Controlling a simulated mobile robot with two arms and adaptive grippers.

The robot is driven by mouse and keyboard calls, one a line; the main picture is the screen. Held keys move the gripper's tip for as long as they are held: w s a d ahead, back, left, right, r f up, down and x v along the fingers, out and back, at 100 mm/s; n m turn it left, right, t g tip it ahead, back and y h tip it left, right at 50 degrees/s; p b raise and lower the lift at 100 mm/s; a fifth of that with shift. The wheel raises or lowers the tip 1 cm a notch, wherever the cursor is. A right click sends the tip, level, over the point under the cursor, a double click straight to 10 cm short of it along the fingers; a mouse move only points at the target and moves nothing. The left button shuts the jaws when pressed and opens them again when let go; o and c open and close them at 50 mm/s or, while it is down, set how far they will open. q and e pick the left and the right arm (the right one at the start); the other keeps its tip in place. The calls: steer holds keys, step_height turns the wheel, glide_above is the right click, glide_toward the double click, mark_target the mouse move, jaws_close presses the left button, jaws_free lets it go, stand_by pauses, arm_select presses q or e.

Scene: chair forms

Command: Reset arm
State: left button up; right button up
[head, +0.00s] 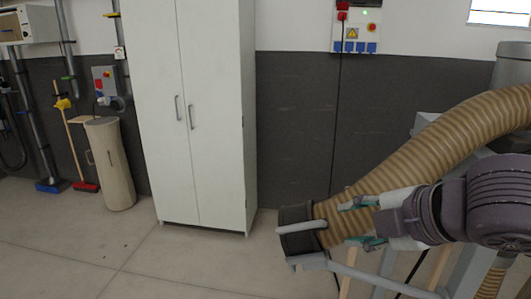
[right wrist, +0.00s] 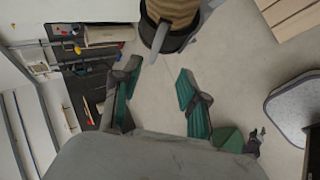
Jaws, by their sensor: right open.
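My right gripper (head: 348,222) comes in from the right in the head view, with its teal fingers spread. In the right wrist view the gripper (right wrist: 152,95) is also open, with only bare floor between its fingers. A ribbed tan hose (head: 450,135) with a black end collar (head: 297,216) and a grey handle lies behind the gripper in the head view. The hose (right wrist: 172,10) shows beyond the fingertips in the right wrist view. It appears apart from the fingers there. My left gripper is in neither view.
A tall white cabinet (head: 215,110) stands against the back wall. A beige bin (head: 108,165) and brooms are at the left. A power box (head: 357,28) hangs on the wall. A grey padded seat (right wrist: 300,105) is at the right in the right wrist view. Floor before the cabinet is clear.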

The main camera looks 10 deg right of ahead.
steer(key=s+a+f+m+g, duration=0.1)
steer(key=a+f+m, duration=0.3)
steer(key=f, duration=0.8)
steer(key=a+f+m+g, duration=0.1)
steer(key=f+m, duration=0.5)
steer(key=f, duration=0.5)
steer(key=s+d+f+m+g+h, duration=0.2)
steer(key=s+d+f+m, duration=0.15)
steer(key=s+f, duration=0.45)
steer(key=s+d+f+m+g+h, duration=0.25)
steer(key=s+f+m, duration=0.25)
steer(key=s+f, duration=0.3)
step_height(320, 180, down, 28)
steer(key=s+d, duration=0.1)
steer(key=s, duration=0.2)
steer(key=s+d+f+g, duration=0.2)
steer(key=s+d+f, duration=0.1)
steer(key=s+f, duration=1.1)
steer(key=shift+s+f, duration=0.35)
steer(key=shift+s, duration=0.3)
